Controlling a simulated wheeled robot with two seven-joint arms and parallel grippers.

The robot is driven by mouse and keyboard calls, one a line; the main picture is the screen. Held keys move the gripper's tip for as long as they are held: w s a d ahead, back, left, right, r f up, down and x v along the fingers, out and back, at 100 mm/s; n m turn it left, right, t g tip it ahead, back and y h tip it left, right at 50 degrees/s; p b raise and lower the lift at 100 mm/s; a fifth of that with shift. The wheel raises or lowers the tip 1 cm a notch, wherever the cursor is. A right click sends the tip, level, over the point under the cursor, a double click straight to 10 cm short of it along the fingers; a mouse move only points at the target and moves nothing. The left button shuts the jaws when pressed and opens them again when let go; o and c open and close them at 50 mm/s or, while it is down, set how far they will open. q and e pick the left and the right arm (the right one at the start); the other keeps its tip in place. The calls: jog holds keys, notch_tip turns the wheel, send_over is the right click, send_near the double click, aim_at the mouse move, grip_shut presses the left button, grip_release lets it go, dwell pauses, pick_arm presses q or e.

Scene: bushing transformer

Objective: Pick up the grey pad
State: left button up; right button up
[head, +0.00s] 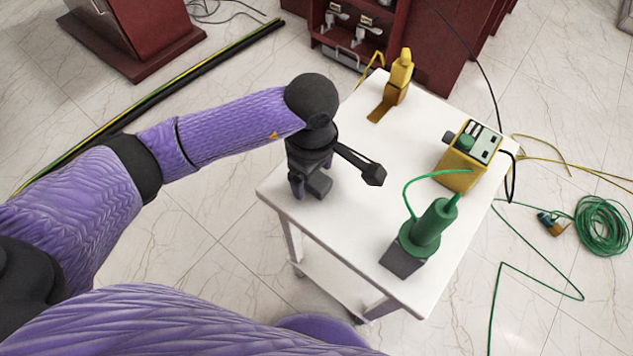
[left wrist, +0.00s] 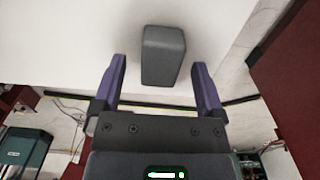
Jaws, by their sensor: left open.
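A small dark grey pad (head: 319,184) lies on the white table (head: 345,215) near its left edge. My left gripper (head: 308,183) points down right at the pad, with one purple finger showing on its left side. In the left wrist view the pad (left wrist: 163,55) is a grey block just beyond and between the open fingertips (left wrist: 159,68). I see a gap on each side, wider on the left. The gripper holds nothing. In the head view the wrist hides part of the pad. My right gripper is not in view.
A green bushing (head: 433,225) on a grey block (head: 403,260) stands at the table's front right. A yellow device (head: 463,160) with a green cable is at the right, a yellow tool (head: 399,75) at the back. The middle tabletop is clear. Red cabinets stand behind.

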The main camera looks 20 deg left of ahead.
pick_arm(q)
jog(key=shift+f, duration=0.55)
jog(key=shift+r, duration=0.1)
jog(key=c, duration=0.3)
grip_shut()
notch_tip(320, 180, up, 10)
jog(key=p, duration=0.4)
jog(key=shift+p, duration=0.3)
jog(key=shift+r, duration=0.1)
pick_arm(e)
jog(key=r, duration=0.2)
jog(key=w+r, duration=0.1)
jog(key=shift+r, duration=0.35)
